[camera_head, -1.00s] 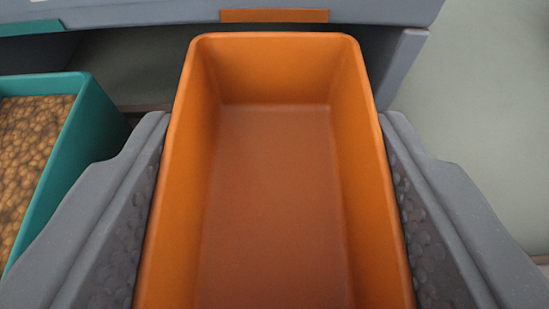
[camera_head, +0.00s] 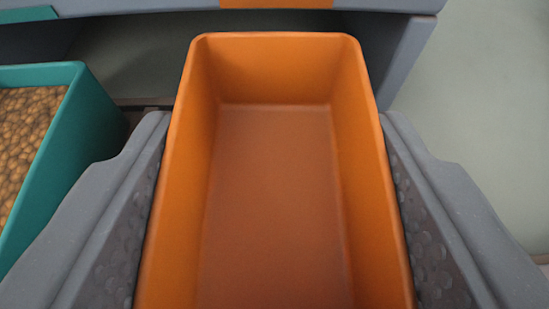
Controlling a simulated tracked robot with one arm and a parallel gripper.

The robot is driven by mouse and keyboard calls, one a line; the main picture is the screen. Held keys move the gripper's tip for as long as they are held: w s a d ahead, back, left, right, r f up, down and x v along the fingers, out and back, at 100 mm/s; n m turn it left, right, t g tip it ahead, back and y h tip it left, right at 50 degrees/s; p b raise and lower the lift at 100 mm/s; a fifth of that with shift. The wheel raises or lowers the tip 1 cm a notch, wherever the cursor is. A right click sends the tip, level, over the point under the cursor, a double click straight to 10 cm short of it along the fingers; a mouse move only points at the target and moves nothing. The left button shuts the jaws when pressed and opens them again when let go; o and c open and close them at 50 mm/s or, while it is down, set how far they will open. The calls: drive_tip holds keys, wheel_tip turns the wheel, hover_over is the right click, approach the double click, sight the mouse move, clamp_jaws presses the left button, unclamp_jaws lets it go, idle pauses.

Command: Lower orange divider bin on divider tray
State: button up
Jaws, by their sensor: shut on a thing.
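The orange divider bin (camera_head: 272,190) fills the middle of the view. It is a long open-topped box, and its inside looks empty. My gripper (camera_head: 275,200) is shut on it, with one grey finger against its left wall and one against its right wall. The bin's underside is hidden, so I cannot tell whether it touches anything below. A grey structure (camera_head: 400,62) with an orange label (camera_head: 276,4) lies just beyond the bin's far end. I cannot tell whether this structure is the divider tray.
A teal bin (camera_head: 95,125) filled with brown lumpy material (camera_head: 27,130) stands close on the left, near my left finger. A teal label (camera_head: 28,14) marks the grey structure at the upper left. Bare pale floor (camera_head: 480,110) shows on the right.

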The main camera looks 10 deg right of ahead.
drive_tip(key=shift+f+b, duration=0.4)
drive_tip(key=shift+b, duration=0.4)
idle(0.8)
drive_tip(key=o, duration=1.5)
drive_tip(key=shift+c, duration=0.2)
drive_tip(key=shift+r, duration=0.15)
wheel_tip(320, 180, up, 8)
drive_tip(key=p, duration=0.2)
idle(0.4)
